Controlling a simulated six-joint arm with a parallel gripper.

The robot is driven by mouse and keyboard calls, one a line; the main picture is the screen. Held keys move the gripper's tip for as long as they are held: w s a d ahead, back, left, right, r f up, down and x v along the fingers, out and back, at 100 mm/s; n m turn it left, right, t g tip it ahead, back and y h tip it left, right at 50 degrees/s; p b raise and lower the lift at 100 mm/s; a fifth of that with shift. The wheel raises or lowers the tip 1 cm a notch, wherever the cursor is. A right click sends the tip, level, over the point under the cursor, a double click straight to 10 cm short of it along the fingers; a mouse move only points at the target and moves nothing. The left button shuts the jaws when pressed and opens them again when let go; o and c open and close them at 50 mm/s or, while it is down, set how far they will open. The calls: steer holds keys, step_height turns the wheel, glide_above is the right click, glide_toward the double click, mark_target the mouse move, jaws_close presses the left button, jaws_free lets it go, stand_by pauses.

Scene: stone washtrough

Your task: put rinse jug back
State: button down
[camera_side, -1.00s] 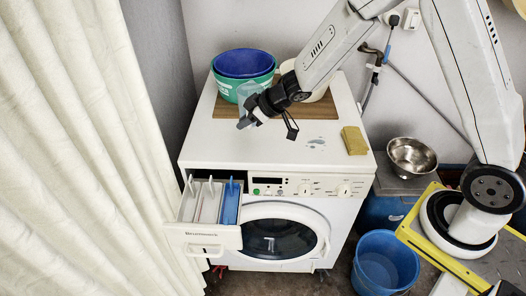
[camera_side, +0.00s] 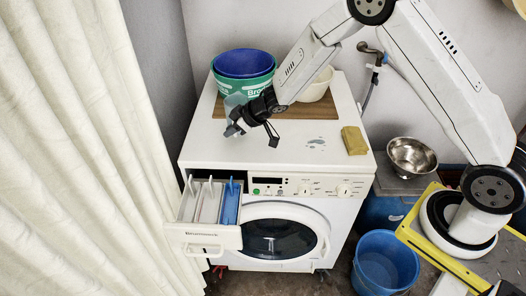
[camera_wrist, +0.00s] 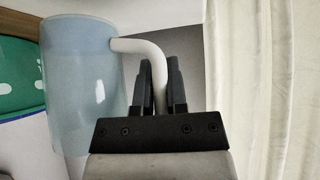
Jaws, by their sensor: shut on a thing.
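The rinse jug (camera_wrist: 82,85) is translucent pale blue with a white handle (camera_wrist: 152,52). My gripper (camera_wrist: 163,75) is shut on that handle in the wrist view, with the jug body to the left of the fingers. In the side view my gripper (camera_side: 236,124) is over the front left part of the washing machine top (camera_side: 290,155), and the jug (camera_side: 233,105) shows partly behind it, in front of the green tub. Whether the jug touches the top cannot be told.
A green tub (camera_side: 237,88) with a blue bowl (camera_side: 243,63) and a cream bowl (camera_side: 318,86) stand on a brown board (camera_side: 290,108). A yellow sponge (camera_side: 354,140) lies at the right. The detergent drawer (camera_side: 205,238) is pulled out. The machine top's front middle is clear.

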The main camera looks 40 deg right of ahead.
steer(key=shift+w+f, duration=0.2)
steer(key=shift+f, duration=1.5)
steer(key=shift+f, duration=0.15)
steer(key=c, duration=0.7)
jaws_free()
steer(key=shift+o, duration=0.2)
steer(key=shift+s+d+r, duration=0.2)
steer(key=shift+s+r, duration=0.15)
steer(key=shift+r, duration=0.2)
steer(key=v, duration=1.1)
